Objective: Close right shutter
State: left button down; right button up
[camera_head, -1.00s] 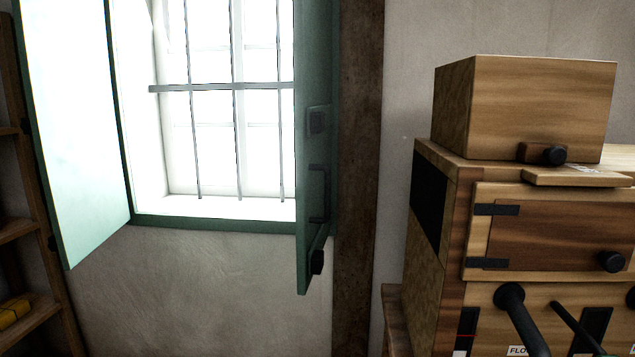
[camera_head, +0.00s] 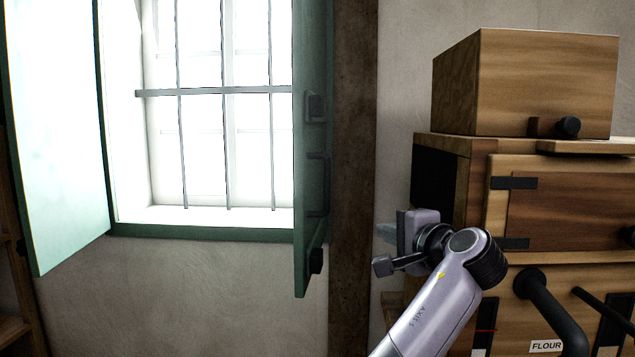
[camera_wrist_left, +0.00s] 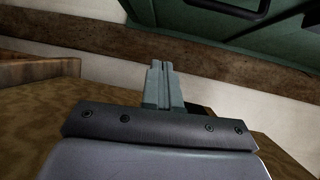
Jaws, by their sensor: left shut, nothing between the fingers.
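The right shutter (camera_head: 312,140) is a green panel standing open, swung out into the room and seen nearly edge-on at the window's right side. It has a dark bar handle (camera_head: 318,185) on its right face and a black knob (camera_head: 316,261) near its lower end. My left gripper (camera_head: 385,232) is shut and empty, right of the shutter and apart from it, in front of the cabinet's left side. In the left wrist view its closed fingers (camera_wrist_left: 162,84) point toward the wall, with the green shutter (camera_wrist_left: 215,25) at the upper right. My right gripper is not in view.
The left shutter (camera_head: 55,130) also stands open. The barred window (camera_head: 210,125) lies between them. A dark wooden post (camera_head: 352,150) stands right of the right shutter. A wooden cabinet (camera_head: 475,145) with black handles and a wooden box (camera_head: 540,85) on top fills the right.

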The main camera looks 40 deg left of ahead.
pick_arm(q)
jog(key=s+d+r+n+g+y+b, duration=0.15)
jog(key=s+r+n+g+y, duration=0.35)
jog(key=r, duration=0.8)
jog(key=m+t+h, duration=0.1)
jog(key=m, duration=0.1)
send_near(303, 152)
jog(key=w+a, duration=0.2)
jog(key=w, duration=0.2)
jog(key=shift+s+a+r, duration=0.1)
jog(key=shift+s+a, duration=0.2)
jog(key=shift+a, duration=0.35)
jog(key=shift+s+a+f, duration=0.1)
jog(key=shift+s+a, duration=0.25)
jog(key=shift+a, duration=0.3)
jog(key=shift+s+a+r, duration=0.1)
jog(key=shift+s+a, duration=0.2)
jog(key=shift+a, duration=0.3)
